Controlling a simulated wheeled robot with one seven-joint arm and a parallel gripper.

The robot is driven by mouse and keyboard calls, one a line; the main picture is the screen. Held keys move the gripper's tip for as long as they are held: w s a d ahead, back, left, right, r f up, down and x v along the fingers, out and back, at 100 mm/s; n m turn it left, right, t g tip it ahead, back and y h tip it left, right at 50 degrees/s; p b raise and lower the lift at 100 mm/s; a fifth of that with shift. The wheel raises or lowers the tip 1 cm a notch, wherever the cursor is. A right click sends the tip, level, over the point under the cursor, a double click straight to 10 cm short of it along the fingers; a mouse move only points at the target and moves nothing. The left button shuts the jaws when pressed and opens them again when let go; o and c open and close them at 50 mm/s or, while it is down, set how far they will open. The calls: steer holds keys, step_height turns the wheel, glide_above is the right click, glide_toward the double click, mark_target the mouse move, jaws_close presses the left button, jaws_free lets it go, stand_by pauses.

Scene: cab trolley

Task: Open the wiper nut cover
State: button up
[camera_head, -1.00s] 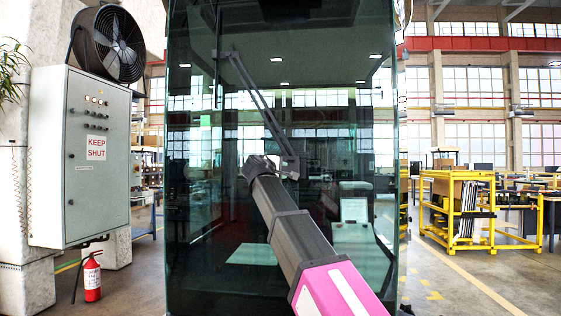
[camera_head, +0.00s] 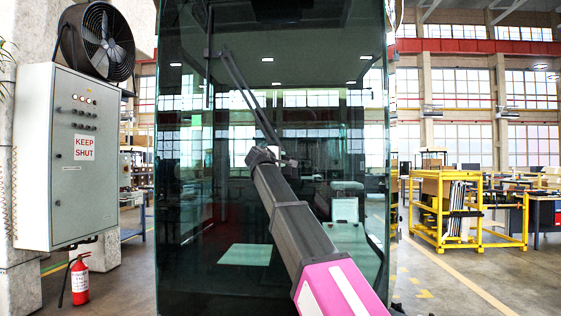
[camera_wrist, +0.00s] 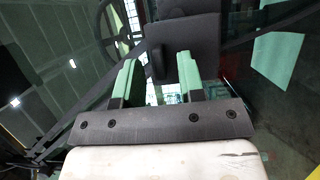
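A dark block, apparently the wiper nut cover (camera_wrist: 190,32), is at the top middle of the wrist view. A small dark tab hangs from its lower left. The wiper arm (camera_head: 240,80) slants down across the cab glass in the head view to a base that my arm end largely hides. My gripper (camera_wrist: 156,62) has two green fingers set well apart, just below the block, with the tab between them. I cannot tell whether either finger touches the block or tab. In the head view my gripper (camera_head: 285,160) is at the wiper's lower end, its fingers too small to make out.
The cab's dark glass front (camera_head: 200,240) is close behind the wiper. A grey cabinet (camera_head: 75,165) with a fan (camera_head: 97,40) on top and a red extinguisher (camera_head: 80,280) stand left. A yellow rack (camera_head: 440,210) stands right, with clear floor in front.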

steer(key=shift+w+d, duration=0.1)
steer(key=shift+w, duration=0.2)
jaws_close()
steer(key=shift+s+f, duration=0.1)
